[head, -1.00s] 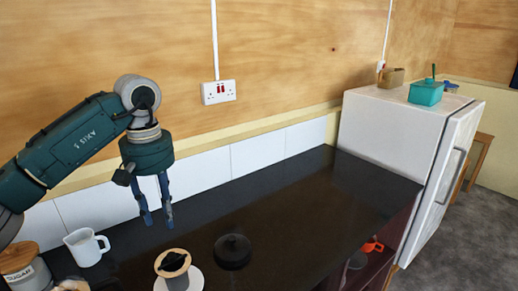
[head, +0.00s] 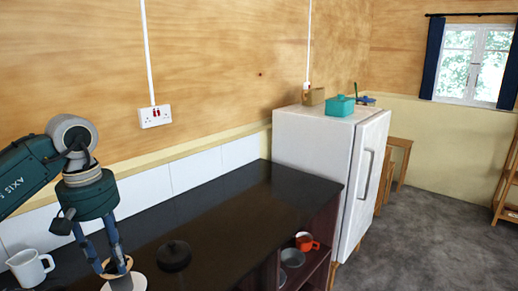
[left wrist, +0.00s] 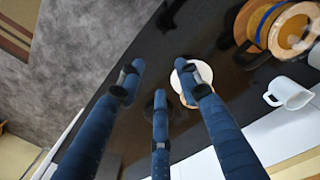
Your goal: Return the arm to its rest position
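My left gripper (head: 107,268) hangs downward from the arm at the left of the head view, above the dark counter (head: 215,215). Its blue fingers are spread with nothing between them. In the left wrist view the fingers of the left gripper (left wrist: 165,85) are also apart and empty. In the head view the fingertips overlap a round wooden-rimmed item on a white disc (head: 138,281); I cannot tell if they touch. My right gripper is in neither view.
A white mug (head: 30,268) stands at the counter's left, and a black round lid-like item (head: 173,256) lies right of the gripper. An orange mug (head: 305,241) sits on a shelf below.

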